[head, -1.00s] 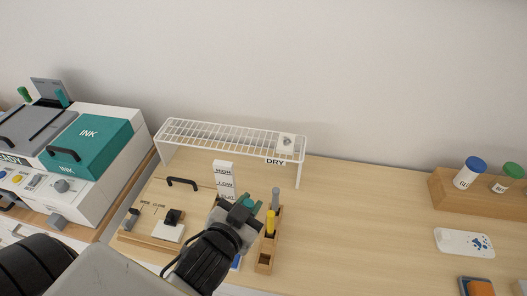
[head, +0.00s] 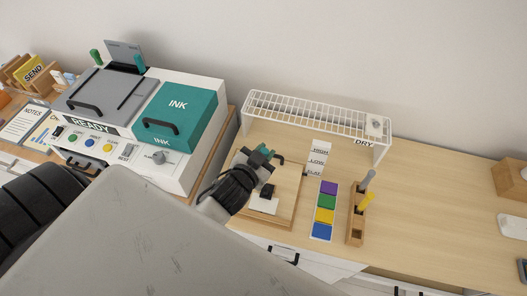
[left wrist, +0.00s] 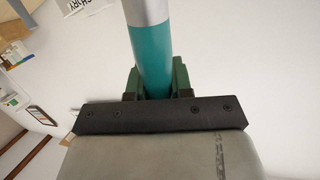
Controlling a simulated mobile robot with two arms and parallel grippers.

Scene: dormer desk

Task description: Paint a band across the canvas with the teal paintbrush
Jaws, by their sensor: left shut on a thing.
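My left gripper (head: 262,154) is in front of the wooden board at the desk's middle, left of the brush holder. It is shut on the teal paintbrush, whose thick teal handle (left wrist: 152,62) with a silver-grey section fills the top middle of the left wrist view between green fingers (left wrist: 153,84). The brush's bristles are out of sight. In the head view only a little teal shows at the fingers. I cannot make out a canvas for certain in either view. My right gripper is not in view.
A wooden holder (head: 354,228) has grey and yellow brushes. Beside it lies a colour strip (head: 323,210). A wooden board (head: 288,212) carries a handle and slider. A wire drying rack (head: 384,153) stands behind. The teal-lidded ink machine (head: 182,112) is left.

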